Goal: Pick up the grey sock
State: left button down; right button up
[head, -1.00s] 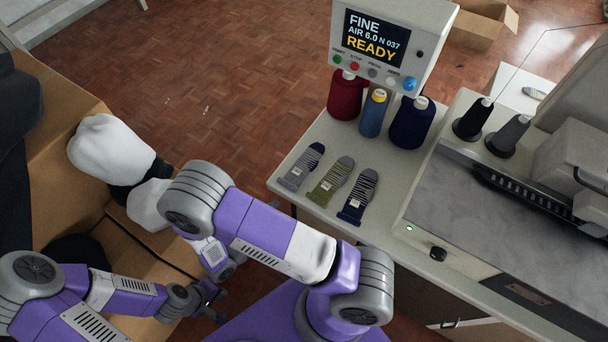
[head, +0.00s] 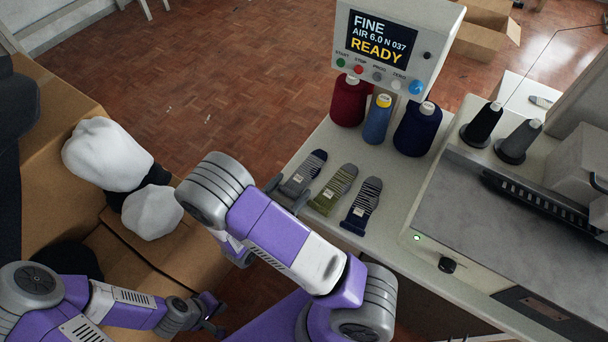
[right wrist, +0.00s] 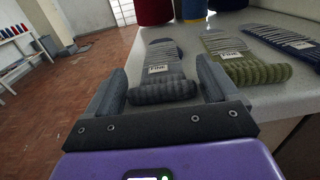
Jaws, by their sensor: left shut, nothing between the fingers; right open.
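The grey sock (head: 304,172) lies flat at the left end of a row of socks on the pale table. In the right wrist view the grey sock (right wrist: 161,73) has a rolled cuff facing me and a small "FINE" label. My right gripper (head: 286,195) is at the table's left edge, at the cuff end of this sock. Its fingers (right wrist: 160,78) are open, one on each side of the cuff, with no grip on it. My left gripper (head: 214,318) is shut and empty, low over the floor beside the cardboard boxes.
A green sock (head: 334,190) and a navy sock (head: 362,205) lie to the right. Red, blue and navy thread cones (head: 416,130) stand behind them under the display (head: 385,42). A grey machine (head: 480,220) fills the table's right side.

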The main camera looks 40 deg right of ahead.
jog(key=shift+x, duration=0.95)
jog(key=c, duration=0.7)
